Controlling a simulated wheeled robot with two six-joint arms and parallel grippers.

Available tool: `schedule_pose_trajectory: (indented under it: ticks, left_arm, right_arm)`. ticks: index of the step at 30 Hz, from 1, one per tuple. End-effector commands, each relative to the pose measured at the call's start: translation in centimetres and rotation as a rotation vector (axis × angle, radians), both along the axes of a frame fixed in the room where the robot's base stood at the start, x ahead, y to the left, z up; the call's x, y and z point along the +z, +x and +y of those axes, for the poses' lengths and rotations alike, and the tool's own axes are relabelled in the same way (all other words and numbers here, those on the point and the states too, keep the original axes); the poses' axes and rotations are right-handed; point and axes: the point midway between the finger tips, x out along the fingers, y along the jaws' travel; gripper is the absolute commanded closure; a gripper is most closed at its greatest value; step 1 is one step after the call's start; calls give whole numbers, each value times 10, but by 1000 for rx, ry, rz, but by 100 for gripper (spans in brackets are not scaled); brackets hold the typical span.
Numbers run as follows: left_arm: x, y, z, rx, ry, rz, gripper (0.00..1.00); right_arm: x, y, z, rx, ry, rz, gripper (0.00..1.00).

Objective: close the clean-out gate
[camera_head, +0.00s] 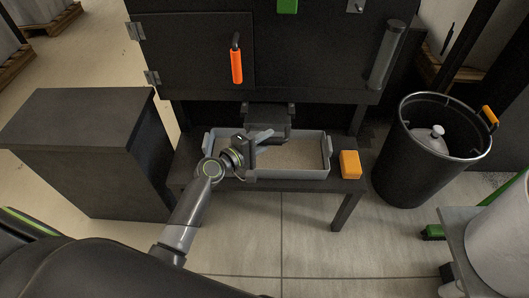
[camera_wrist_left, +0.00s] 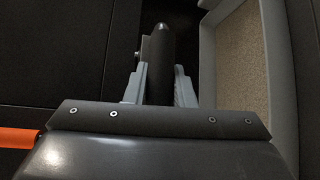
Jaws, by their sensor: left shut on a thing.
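My left gripper (camera_head: 264,135) is at the dark chute (camera_head: 268,117) under the black machine, above the grey tray. In the left wrist view its two grey fingers (camera_wrist_left: 160,90) are shut on a dark rounded handle (camera_wrist_left: 160,55), one finger on each side. I take this handle to be part of the clean-out gate at the chute; the gate's own plate is hard to make out against the dark machine, and the arm hides part of it. My right gripper is not in view.
The grey tray (camera_head: 327,152) holds sandy granules and stands on a low dark table (camera_head: 350,186). An orange block (camera_head: 350,164) sits at the table's right. The machine door has an orange handle (camera_head: 237,66). A black bin (camera_head: 405,165) stands right, a dark cabinet (camera_head: 80,120) left.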

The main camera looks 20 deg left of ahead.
Motion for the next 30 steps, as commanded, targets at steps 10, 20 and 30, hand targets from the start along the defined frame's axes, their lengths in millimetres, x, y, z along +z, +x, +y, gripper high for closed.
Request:
schedule_pose_trajectory:
  ticks: [10,20,30]
  left_arm:
    - [-1,39,12,1,-1,2,100]
    - [-1,39,12,0,0,1,56]
    - [1,28,18,2,1,2,56]
  right_arm:
    - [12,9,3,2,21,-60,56]
    - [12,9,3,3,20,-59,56]
    - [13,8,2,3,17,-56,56]
